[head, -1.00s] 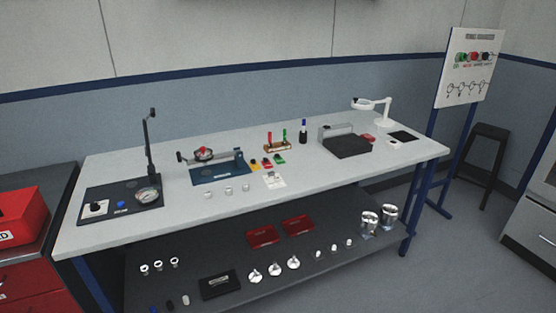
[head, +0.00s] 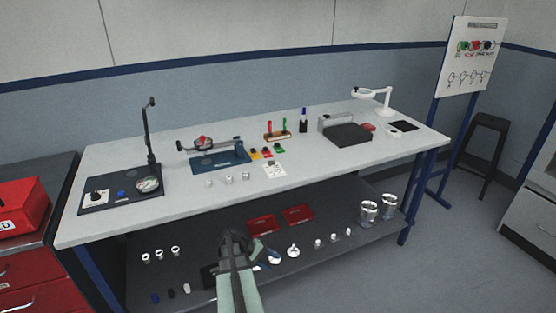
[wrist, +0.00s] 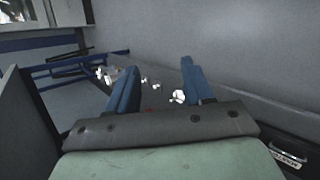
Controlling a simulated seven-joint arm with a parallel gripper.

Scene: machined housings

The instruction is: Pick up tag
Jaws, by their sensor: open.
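Small coloured tags lie on the bench top in the head view: a yellow one (head: 254,154), a red one (head: 267,152) and a green one (head: 280,149), just behind a white card (head: 274,170). More coloured tags (head: 480,47) hang on the white board at right; which tag the task means cannot be told. My gripper (head: 268,256) is low in front of the bench, over the lower shelf and well away from the tags. In the wrist view its two blue fingers (wrist: 160,72) stand wide apart with nothing held between them.
The bench (head: 330,175) carries a gauge stand (head: 148,184), a blue fixture (head: 220,162), a dark block (head: 348,134) and a lamp (head: 384,103). The lower shelf (head: 205,240) holds red trays (head: 298,214) and metal parts. The bench's front strip is mostly clear.

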